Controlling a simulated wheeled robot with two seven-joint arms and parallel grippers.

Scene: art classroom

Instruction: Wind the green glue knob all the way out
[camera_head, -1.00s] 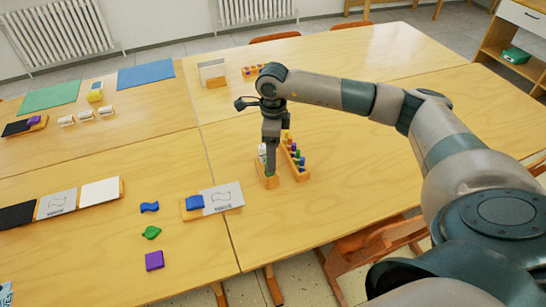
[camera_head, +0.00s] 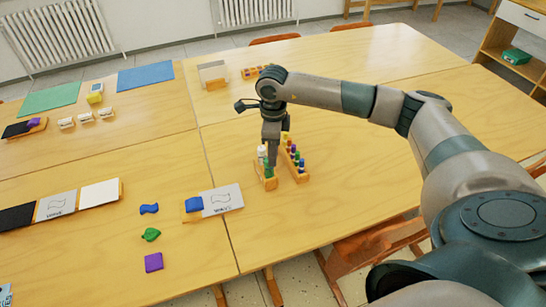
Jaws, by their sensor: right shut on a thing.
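My right gripper (camera_head: 271,148) points straight down over a small wooden block (camera_head: 270,184) on the table. It is shut on the green glue knob (camera_head: 268,166), which shows just below the fingers at the block. A white-topped piece (camera_head: 261,153) stands on the same block to the left of the fingers. The fingers hide part of the knob, and how far it is wound out cannot be told. My left gripper is not in view.
A wooden rack (camera_head: 298,168) with several coloured pegs stands close to the right of the block. A card stand with a blue shape (camera_head: 194,204) lies to the left. Loose blue, green and purple (camera_head: 153,262) shapes lie further left. The table to the right is clear.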

